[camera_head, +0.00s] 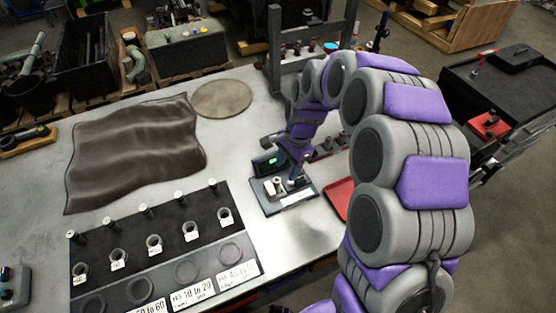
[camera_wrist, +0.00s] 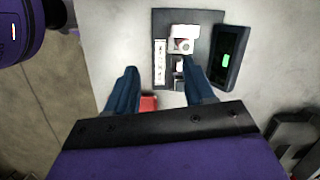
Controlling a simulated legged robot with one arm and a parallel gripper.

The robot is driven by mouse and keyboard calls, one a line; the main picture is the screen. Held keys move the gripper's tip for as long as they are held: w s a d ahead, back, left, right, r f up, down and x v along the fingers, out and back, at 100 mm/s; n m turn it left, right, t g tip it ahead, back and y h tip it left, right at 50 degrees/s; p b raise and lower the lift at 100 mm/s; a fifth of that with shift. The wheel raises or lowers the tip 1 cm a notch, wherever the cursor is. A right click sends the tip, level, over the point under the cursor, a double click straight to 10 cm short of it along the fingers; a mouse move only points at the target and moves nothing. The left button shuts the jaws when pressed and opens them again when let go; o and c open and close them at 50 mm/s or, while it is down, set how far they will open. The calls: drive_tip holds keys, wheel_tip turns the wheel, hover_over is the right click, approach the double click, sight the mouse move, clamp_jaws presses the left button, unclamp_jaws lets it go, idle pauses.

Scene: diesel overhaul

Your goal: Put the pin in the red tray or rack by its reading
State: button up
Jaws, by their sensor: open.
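A dark measuring stand (camera_head: 284,203) sits on the bench, with a small display box (camera_head: 268,162) behind it showing a green screen. The stand (camera_wrist: 160,20) and display (camera_wrist: 231,58) also show in the wrist view. A pale cylindrical piece (camera_wrist: 181,45) is on the stand; I cannot tell whether it is the pin. My gripper (camera_wrist: 162,84) is open above the stand's near end, with nothing visibly held. In the head view my gripper (camera_head: 297,178) is low over the stand. The red tray (camera_head: 341,196) is right of the stand, partly hidden by my arm. The black rack (camera_head: 140,235) has several labelled sockets.
A brown mat (camera_head: 137,145) and a round disc (camera_head: 222,98) lie on the bench. A grey frame (camera_head: 274,50) stands behind my arm. Several small pins stand along the back of the rack. The bench between mat and stand is clear.

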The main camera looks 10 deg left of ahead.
drive_tip(key=m, duration=0.2)
hover_over(278, 179)
drive_tip(key=x, duration=0.3)
drive_tip(key=d+x, duration=0.1)
drive_tip(key=x, duration=0.1)
drive_tip(key=shift+w+a+f+p, duration=0.1)
drive_tip(key=shift+w+p, duration=0.25)
drive_tip(key=shift+p, duration=0.05)
drive_tip(key=shift+w+d+b+x, duration=0.15)
drive_tip(key=shift+b+x, duration=0.35)
drive_tip(key=shift+x, duration=0.65)
drive_tip(key=shift+w+d+b+x, duration=0.1)
drive_tip(key=shift+d+b+x, duration=0.15)
drive_tip(key=shift+b+x, duration=0.65)
drive_tip(key=shift+w+d+b+x, duration=0.1)
drive_tip(key=shift+d+b+x, duration=0.1)
drive_tip(key=shift+x, duration=2.25)
drive_tip(key=shift+w+d, duration=0.15)
drive_tip(key=shift+d, duration=0.05)
drive_tip(key=shift+c, duration=0.2)
clamp_jaws()
drive_tip(key=shift+s+a+p+v, duration=0.15)
drive_tip(key=shift+p+v, duration=0.25)
drive_tip(key=shift+v, duration=0.45)
drive_tip(key=shift+s+a+p+v, duration=0.15)
drive_tip(key=shift+p+v, duration=0.3)
drive_tip(key=shift+v, duration=0.4)
drive_tip(key=shift+a+p+v, duration=0.15)
drive_tip(key=shift+p+v, duration=0.25)
drive_tip(key=shift+v, duration=0.5)
